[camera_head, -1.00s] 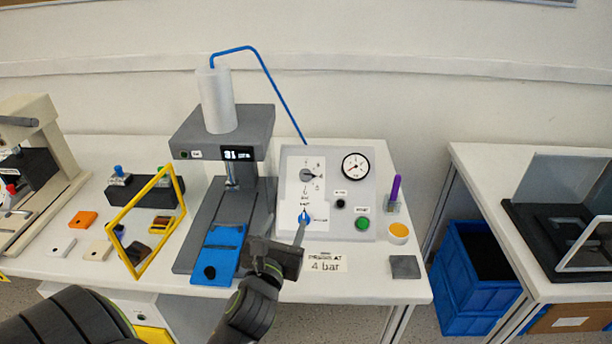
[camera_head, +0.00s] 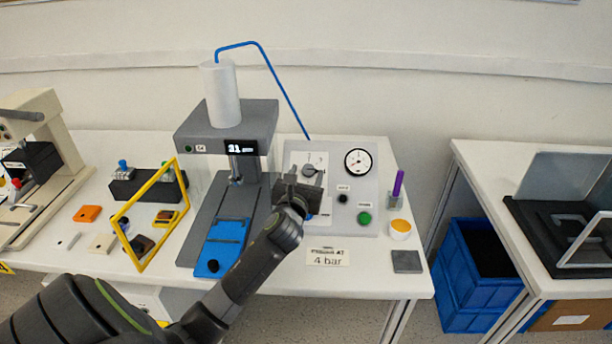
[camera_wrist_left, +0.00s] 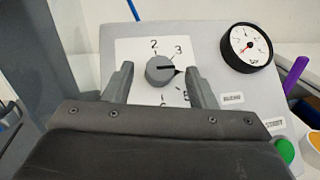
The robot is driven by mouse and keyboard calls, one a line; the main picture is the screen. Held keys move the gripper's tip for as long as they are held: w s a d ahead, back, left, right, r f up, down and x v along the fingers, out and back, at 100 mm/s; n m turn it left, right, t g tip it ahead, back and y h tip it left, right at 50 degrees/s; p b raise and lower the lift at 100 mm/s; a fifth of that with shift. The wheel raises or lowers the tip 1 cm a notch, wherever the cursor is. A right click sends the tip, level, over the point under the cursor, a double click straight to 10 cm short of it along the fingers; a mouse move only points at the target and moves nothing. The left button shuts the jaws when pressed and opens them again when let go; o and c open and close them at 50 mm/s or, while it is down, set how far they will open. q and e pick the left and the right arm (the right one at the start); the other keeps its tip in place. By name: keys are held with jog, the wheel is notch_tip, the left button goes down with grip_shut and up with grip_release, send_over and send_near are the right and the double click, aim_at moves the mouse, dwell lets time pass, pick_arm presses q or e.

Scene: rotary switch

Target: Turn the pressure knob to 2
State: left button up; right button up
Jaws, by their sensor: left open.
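The grey round pressure knob (camera_wrist_left: 158,71) sits on a white dial plate (camera_wrist_left: 134,47) on the sloped control panel (camera_wrist_left: 202,42). Printed 2 and 3 show above it, and its dark pointer line points right, below the 3. Lower numbers are partly hidden by my gripper. My left gripper (camera_wrist_left: 159,78) is open, with one finger on each side of the knob; I cannot tell whether they touch it. In the head view the knob (camera_head: 310,170) shows just above my left gripper (camera_head: 300,184), which covers the panel's lower left part. My right gripper is not in view.
A round gauge (camera_head: 358,162), a black button (camera_head: 343,198) and a green button (camera_head: 364,217) are on the panel's right. The grey press (camera_head: 227,119) stands close on the left. A "4 bar" sign (camera_head: 327,257) lies in front. A purple object (camera_head: 398,184) stands at right.

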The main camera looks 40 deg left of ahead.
pick_arm(q)
jog(key=shift+w, duration=0.2)
jog(key=c, duration=1)
